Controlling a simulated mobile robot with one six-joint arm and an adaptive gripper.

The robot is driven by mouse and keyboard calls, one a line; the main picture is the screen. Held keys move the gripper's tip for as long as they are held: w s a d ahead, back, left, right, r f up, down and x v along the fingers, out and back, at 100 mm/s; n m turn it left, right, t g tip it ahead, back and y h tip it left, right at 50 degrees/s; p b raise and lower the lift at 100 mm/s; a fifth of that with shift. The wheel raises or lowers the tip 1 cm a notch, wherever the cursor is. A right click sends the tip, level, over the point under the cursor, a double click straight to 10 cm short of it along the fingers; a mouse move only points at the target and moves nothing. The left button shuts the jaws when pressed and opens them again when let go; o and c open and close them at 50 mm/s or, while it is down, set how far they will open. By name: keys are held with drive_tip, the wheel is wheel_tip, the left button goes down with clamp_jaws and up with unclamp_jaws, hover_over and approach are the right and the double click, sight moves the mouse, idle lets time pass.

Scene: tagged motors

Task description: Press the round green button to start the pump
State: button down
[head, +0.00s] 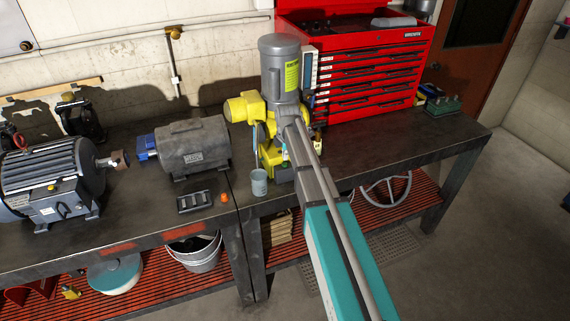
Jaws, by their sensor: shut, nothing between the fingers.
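A grey upright motor (279,65) with a yellow-green label stands on the bench, joined to a yellow housing (244,107) at its lower left. I cannot make out a round green button; my arm covers part of the area below the motor. My arm reaches from the bottom right up to the motor's base. My gripper (287,128) is at the arm's far end, in front of the motor's lower part. It is shut and empty, and its fingertips are hard to see. I cannot tell whether it touches anything.
A yellow holder (271,153) with tools and a grey cup (259,182) stand close to my gripper. A red tool chest (370,72) is behind on the right. Two grey motors (195,148) (52,178) stand left. The right bench top (400,142) is mostly clear.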

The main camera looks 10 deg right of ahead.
sight(285, 164)
drive_tip(key=shift+f+b, duration=1.5)
drive_tip(key=shift+f, duration=0.05)
drive_tip(key=shift+r, duration=0.25)
drive_tip(key=shift+r+p, duration=0.4)
drive_tip(key=shift+p, duration=0.25)
